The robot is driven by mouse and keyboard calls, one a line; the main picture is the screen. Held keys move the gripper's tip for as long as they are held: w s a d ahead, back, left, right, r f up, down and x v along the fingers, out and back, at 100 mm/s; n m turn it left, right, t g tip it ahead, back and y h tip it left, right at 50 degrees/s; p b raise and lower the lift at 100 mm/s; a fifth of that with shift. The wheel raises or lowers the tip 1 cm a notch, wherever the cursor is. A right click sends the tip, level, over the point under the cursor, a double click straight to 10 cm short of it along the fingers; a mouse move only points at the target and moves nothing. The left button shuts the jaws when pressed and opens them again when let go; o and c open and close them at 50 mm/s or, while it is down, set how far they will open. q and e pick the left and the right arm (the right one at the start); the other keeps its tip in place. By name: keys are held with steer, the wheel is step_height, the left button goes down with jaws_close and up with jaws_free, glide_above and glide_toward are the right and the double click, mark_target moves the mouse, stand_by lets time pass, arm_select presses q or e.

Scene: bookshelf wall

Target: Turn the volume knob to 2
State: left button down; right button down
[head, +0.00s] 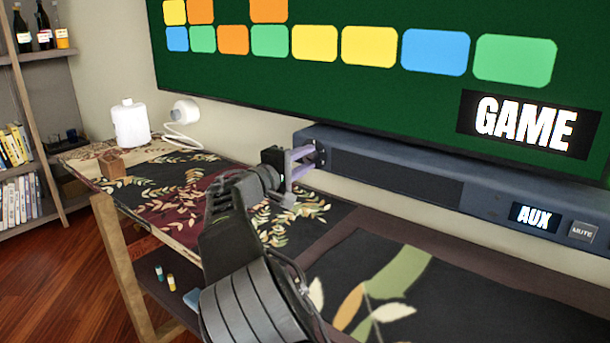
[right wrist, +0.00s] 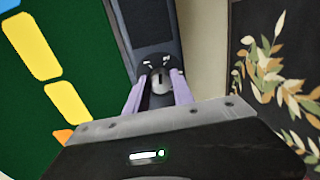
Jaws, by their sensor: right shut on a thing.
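The volume knob (right wrist: 159,79) is a small grey round knob on the end of the dark soundbar (head: 480,198), seen in the right wrist view with small white marks around it. The marks are too small to read, so I cannot tell its setting. My right gripper (head: 310,160) reaches the soundbar's left end. Its two purple fingers are shut on the knob, one on each side; they show in the right wrist view (right wrist: 157,84) too. In the head view the fingers and the bar's end hide the knob. My left gripper is not in view.
The soundbar stands on a long cabinet with a patterned cloth (head: 185,225), below a large screen (head: 330,85) reading GAME. An AUX display (head: 535,217) and MUTE button (head: 583,231) are at its right. A white cylinder (head: 130,124) and wooden block (head: 111,164) stand at the left.

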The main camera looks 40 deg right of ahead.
steer(key=m+b, duration=0.2)
steer(key=shift+f+b, duration=0.3)
steer(key=shift+b, duration=0.05)
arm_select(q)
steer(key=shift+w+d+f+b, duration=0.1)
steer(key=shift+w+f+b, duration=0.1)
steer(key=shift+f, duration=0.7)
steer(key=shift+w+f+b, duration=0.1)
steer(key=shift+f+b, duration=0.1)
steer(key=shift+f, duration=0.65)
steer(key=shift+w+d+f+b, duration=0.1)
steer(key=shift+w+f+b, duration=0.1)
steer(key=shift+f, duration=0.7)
arm_select(e)
steer(key=shift+r+m, duration=0.2)
steer(key=shift+m, duration=0.5)
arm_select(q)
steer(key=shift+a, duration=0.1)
arm_select(e)
steer(key=c, duration=1.1)
jaws_free()
steer(key=shift+a+r, duration=0.1)
steer(key=shift+a, duration=0.05)
